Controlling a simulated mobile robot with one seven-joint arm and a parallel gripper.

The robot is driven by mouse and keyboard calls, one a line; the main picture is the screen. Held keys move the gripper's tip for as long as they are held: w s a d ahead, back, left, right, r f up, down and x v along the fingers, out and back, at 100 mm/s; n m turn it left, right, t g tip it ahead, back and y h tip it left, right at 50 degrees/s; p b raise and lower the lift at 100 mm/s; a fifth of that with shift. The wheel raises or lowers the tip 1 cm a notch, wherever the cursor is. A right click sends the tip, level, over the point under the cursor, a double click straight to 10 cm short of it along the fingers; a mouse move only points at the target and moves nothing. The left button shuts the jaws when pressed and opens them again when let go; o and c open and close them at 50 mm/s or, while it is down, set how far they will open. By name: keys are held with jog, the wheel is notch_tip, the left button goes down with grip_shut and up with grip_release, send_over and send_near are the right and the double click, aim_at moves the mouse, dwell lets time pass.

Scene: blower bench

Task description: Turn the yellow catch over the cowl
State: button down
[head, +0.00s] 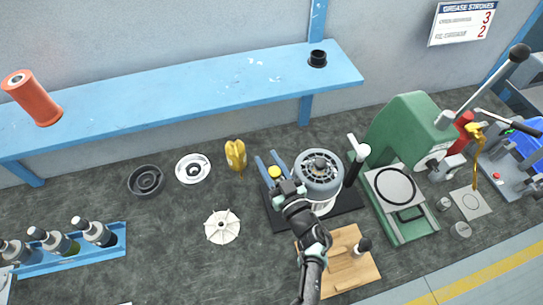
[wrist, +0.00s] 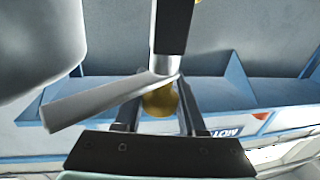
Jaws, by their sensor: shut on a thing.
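The grey round cowl (head: 318,181) with a vented top sits on the blower, on a dark base plate in the head view. The yellow catch (head: 274,172) shows as a small yellow disc at the cowl's left, near two blue uprights. My gripper (head: 288,188) is beside the cowl's left side, at the catch. In the wrist view my gripper (wrist: 160,105) is shut with a rounded yellow part of the catch (wrist: 160,101) between its fingers. A grey bar and a dark upright piece partly cover it. The exact grip is hard to see.
A white-topped black handle (head: 357,150) stands right of the cowl. A green press (head: 405,130) is farther right. A wooden board (head: 350,275) lies in front. A white impeller (head: 222,227) and a yellow object (head: 236,155) lie left. A blue shelf (head: 190,88) runs behind.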

jog(key=n+g+y+b, duration=0.2)
jog(key=y, duration=0.1)
jog(key=n+g+y+b, duration=0.1)
jog(key=n+y, duration=0.1)
jog(key=shift+s+a+f+g, duration=0.1)
jog(key=shift+s+a+g, duration=0.15)
jog(key=shift+a+g, duration=0.15)
jog(key=shift+s+a+n+g+y+b, duration=0.2)
jog(key=shift+n+g+y+b, duration=0.55)
jog(key=shift+b, duration=0.35)
jog(key=shift+r+g, duration=0.2)
jog(key=shift+g, duration=0.05)
jog(key=shift+c, duration=2.4)
grip_release()
jog(key=shift+f, duration=0.1)
jog(key=v, duration=1.3)
jog(key=shift+c, duration=0.3)
